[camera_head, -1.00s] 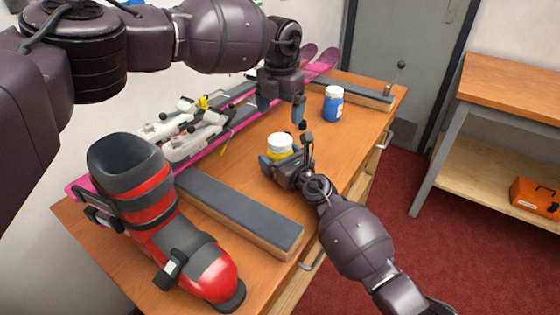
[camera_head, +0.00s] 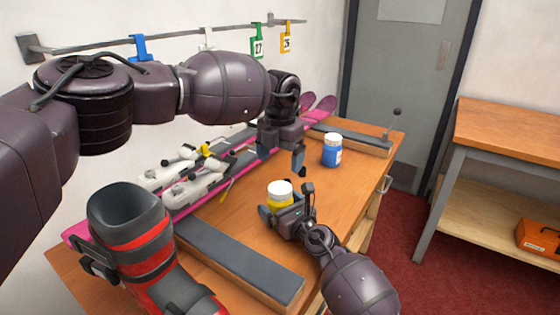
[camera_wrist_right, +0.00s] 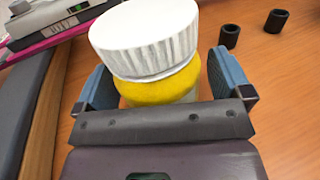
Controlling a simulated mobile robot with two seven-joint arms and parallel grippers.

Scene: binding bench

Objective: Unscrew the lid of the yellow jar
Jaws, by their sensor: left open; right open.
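The yellow jar (camera_head: 281,202) stands upright on the wooden bench with its white lid (camera_head: 280,187) on top. In the right wrist view the ribbed white lid (camera_wrist_right: 145,38) sits on the yellow jar body (camera_wrist_right: 160,86), whose lower part is hidden by my gripper. My right gripper (camera_head: 283,212) is open, with a blue-padded finger on each side of the jar; it also shows in the right wrist view (camera_wrist_right: 163,90). My left gripper (camera_head: 281,158) is open and empty, above the bench and behind the jar.
A blue jar (camera_head: 332,152) with a white lid stands behind to the right. A red and black ski boot (camera_head: 140,245) and a grey-topped block (camera_head: 240,260) are at the front left. Pink skis with bindings (camera_head: 195,190) lie along the wall side.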

